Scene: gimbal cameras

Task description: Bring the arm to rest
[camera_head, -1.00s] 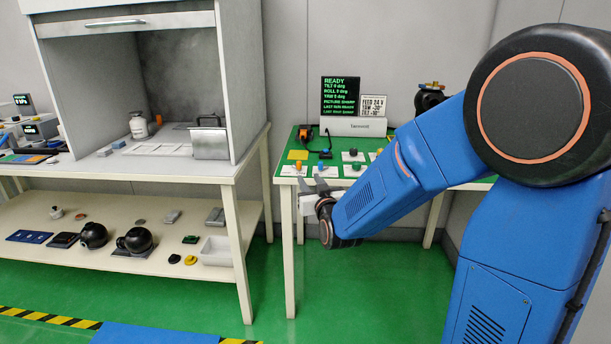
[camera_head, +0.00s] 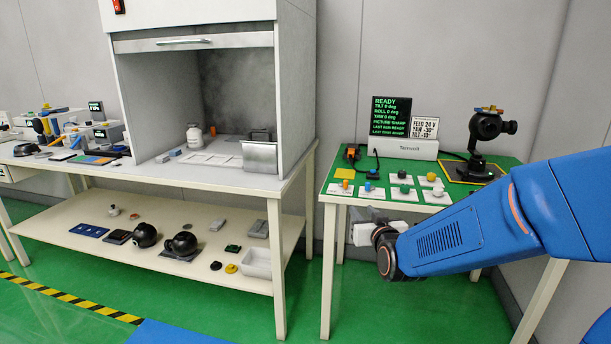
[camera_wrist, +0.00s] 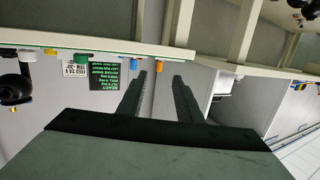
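My blue arm (camera_head: 450,240) reaches in from the right edge of the head view, close to level, in front of the green-topped table (camera_head: 333,191). My gripper (camera_head: 362,222) is at its left end, just in front of that table's front edge and below its top. In the wrist view, which is upside down, the two dark fingers of my gripper (camera_wrist: 158,88) stand apart with nothing held between them. An orange knob (camera_wrist: 158,67) shows beyond the gap.
The green-topped table holds a gimbal camera (camera_head: 487,127), a status screen (camera_head: 390,116) and several coloured knobs on white plates. A grey hood (camera_head: 296,90) stands on the bench to the left. Green floor (camera_head: 300,310) is open below.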

